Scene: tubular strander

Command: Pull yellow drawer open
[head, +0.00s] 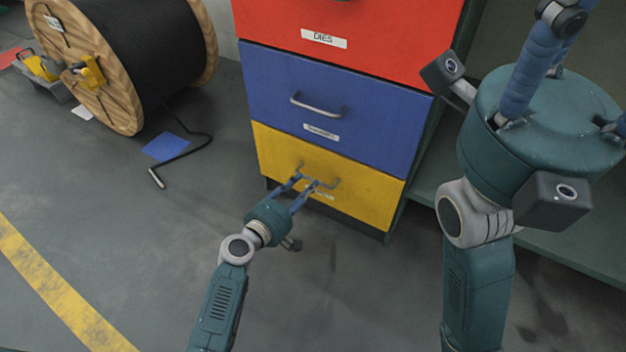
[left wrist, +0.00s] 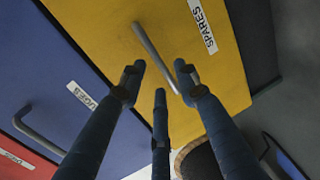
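The yellow drawer (head: 375,198) is the lowest visible drawer of the cabinet, its front looking flush with the blue one. Its bar handle (head: 334,184) also shows in the left wrist view (left wrist: 150,45), beside a label reading SPARES. My left gripper (head: 306,178) is at this handle, fingers pointing at the drawer. In the left wrist view its fingers (left wrist: 160,82) are spread, with the handle's end between the tips; contact is unclear. My right gripper (head: 540,70) is raised at the right, away from the drawer; its fingers are partly cut off by the frame.
Above are the blue drawer (head: 375,118) and red drawer (head: 400,35). A wooden cable reel (head: 115,70) stands at upper left, with a loose cable end (head: 157,178) and blue sheet (head: 166,147) on the floor. Floor before the yellow drawer is clear apart from my arm.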

